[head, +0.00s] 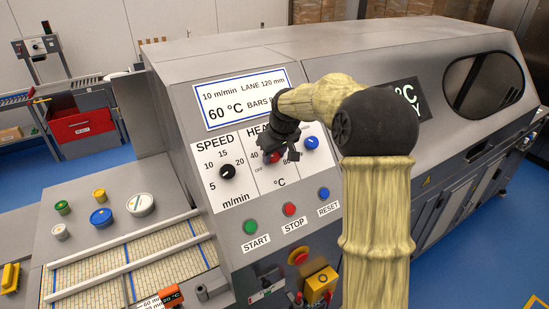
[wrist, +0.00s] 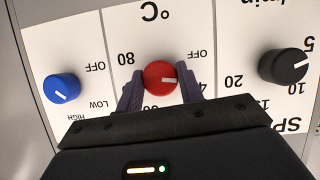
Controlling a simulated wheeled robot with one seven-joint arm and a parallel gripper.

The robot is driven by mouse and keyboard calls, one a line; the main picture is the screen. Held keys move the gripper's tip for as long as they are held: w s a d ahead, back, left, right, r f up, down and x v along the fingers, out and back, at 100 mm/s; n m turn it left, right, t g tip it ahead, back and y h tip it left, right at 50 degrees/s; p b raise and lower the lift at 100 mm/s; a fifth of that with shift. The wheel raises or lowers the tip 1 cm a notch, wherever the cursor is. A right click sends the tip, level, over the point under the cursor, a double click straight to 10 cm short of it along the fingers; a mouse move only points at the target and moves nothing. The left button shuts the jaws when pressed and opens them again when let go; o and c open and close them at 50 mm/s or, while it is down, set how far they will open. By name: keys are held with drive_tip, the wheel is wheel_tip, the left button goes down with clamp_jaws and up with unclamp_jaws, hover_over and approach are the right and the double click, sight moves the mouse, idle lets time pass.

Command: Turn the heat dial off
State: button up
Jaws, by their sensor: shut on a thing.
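The red heat dial (wrist: 160,73) is on the white control panel, between the black speed dial and a blue dial. My gripper (wrist: 161,88) is shut on it, one dark finger on each side. In the head view my gripper (head: 279,150) reaches the panel and partly hides the red dial (head: 271,158). The wrist view is upside down. There the dial's white mark points right, to the side with the 40 and OFF labels; the 80 label is on the other side. The 40 label is partly hidden by a finger.
The black speed dial (wrist: 284,65) and the blue dial (wrist: 61,88) stand on either side, with some gap to my fingers. Green start (head: 250,227), red stop (head: 290,209) and blue reset (head: 324,194) buttons sit below. A screen (head: 240,98) above reads 60 °C.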

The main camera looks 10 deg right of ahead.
drive_tip(key=n+h+b, duration=0.1)
drive_tip(key=n+b, duration=0.1)
drive_tip(key=n, duration=0.1)
drive_tip(key=shift+a+f+t, duration=0.1)
drive_tip(key=shift+t, duration=0.3)
drive_tip(key=shift+n+t+h+b, duration=0.3)
drive_tip(key=shift+n+h+b, duration=0.3)
drive_tip(key=shift+n+b, duration=0.45)
drive_tip(key=shift+r, duration=0.2)
drive_tip(key=o, duration=1)
drive_tip(key=shift+s, duration=0.1)
drive_tip(key=b+v, duration=0.3)
drive_tip(key=v, duration=1.4)
drive_tip(key=shift+s, duration=0.2)
